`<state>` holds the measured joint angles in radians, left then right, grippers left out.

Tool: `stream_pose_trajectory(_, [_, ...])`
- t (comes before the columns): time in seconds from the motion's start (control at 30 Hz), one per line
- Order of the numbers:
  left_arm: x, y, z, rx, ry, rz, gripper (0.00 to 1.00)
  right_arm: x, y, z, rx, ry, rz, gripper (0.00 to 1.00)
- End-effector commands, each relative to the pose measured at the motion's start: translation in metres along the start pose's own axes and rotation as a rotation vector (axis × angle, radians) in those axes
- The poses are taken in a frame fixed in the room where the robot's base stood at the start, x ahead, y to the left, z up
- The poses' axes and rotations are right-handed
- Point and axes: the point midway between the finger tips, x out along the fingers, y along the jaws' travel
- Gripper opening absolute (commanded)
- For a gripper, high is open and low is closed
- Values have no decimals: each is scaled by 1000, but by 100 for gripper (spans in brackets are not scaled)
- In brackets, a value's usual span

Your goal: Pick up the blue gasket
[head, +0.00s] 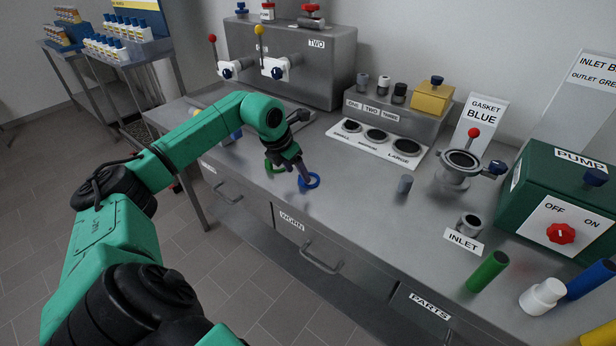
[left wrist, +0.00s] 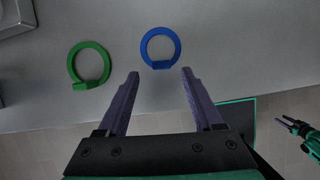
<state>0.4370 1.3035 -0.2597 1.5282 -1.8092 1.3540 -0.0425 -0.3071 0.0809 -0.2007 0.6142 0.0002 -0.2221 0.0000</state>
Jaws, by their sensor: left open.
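The blue gasket (head: 314,182) is a ring with a small tab, lying flat on the grey bench near its front edge. In the left wrist view the blue gasket (left wrist: 146,52) lies just beyond the fingertips, with its tab towards the gap between them. My left gripper (head: 304,176) is open and empty, reaching down at the gasket. The fingers of my left gripper (left wrist: 160,72) stand apart on either side of the tab's line. Whether they touch the gasket I cannot tell. My right gripper is not in the head view.
A green gasket (head: 268,167) lies left of the blue one, close to the gripper; it also shows in the left wrist view (left wrist: 72,72). A white plate with size holes (head: 336,136) is behind. A grey cylinder (head: 405,184) and the green pump (head: 553,205) stand right.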

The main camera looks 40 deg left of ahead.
Motion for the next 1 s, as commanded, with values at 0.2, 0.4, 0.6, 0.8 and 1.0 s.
stream_pose_trajectory(0.2, [35,-2,3,-1,1,-3,68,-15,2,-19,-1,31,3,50])
stream_pose_trajectory(0.4, [38,-2,2,0,0,-1,68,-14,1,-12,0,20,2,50])
stream_pose_trajectory(0.6, [38,-2,2,0,0,-1,0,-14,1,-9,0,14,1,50])
stream_pose_trajectory(0.8, [38,-2,2,0,0,-1,0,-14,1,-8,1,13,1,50])
stream_pose_trajectory(1.0, [32,-2,6,0,-2,0,0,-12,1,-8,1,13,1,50])
